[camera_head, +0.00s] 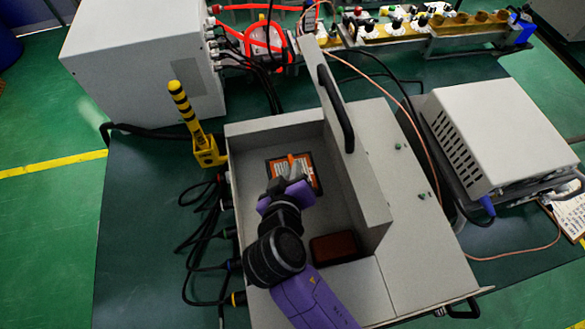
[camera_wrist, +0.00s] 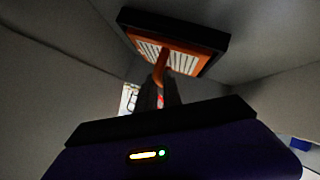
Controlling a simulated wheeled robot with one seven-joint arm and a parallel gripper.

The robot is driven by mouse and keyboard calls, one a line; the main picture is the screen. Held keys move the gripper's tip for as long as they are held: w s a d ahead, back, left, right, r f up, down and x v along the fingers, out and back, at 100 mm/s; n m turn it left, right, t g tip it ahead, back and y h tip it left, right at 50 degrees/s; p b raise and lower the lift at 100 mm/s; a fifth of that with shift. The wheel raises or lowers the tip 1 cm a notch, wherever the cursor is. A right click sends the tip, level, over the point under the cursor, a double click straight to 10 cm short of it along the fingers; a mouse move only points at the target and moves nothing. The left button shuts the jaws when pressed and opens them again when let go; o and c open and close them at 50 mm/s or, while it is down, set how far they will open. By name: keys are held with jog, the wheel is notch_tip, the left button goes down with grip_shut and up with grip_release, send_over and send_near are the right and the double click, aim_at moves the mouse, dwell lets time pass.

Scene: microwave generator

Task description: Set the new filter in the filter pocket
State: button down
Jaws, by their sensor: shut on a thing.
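The new filter, an orange frame with white pleats (camera_head: 279,169), is inside the grey cabinet at its far end. It also shows in the wrist view (camera_wrist: 185,57), top centre. The black-rimmed filter pocket (camera_wrist: 215,37) surrounds the filter's orange frame. I cannot tell whether the filter sits fully down or slightly proud. My gripper (camera_head: 293,174) is shut on the filter's orange grip tab (camera_wrist: 162,66) and hides part of the filter in the head view. In the wrist view, the dark fingers (camera_wrist: 163,93) meet at the tab.
A brown-orange block (camera_head: 333,247) lies in the cabinet's near right part. The grey cabinet walls (camera_head: 275,128) and an upright lid with a black handle (camera_head: 336,108) stand close around my arm. A yellow-black post (camera_head: 185,108) and cables lie left.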

jog(key=shift+f, duration=0.1)
jog(key=shift+f, duration=0.1)
jog(key=c, duration=1.5)
grip_release()
jog(key=shift+r, duration=0.25)
jog(key=b+v, duration=0.1)
jog(key=v, duration=1.1)
jog(key=shift+s+f, duration=0.1)
jog(key=shift+f, duration=0.05)
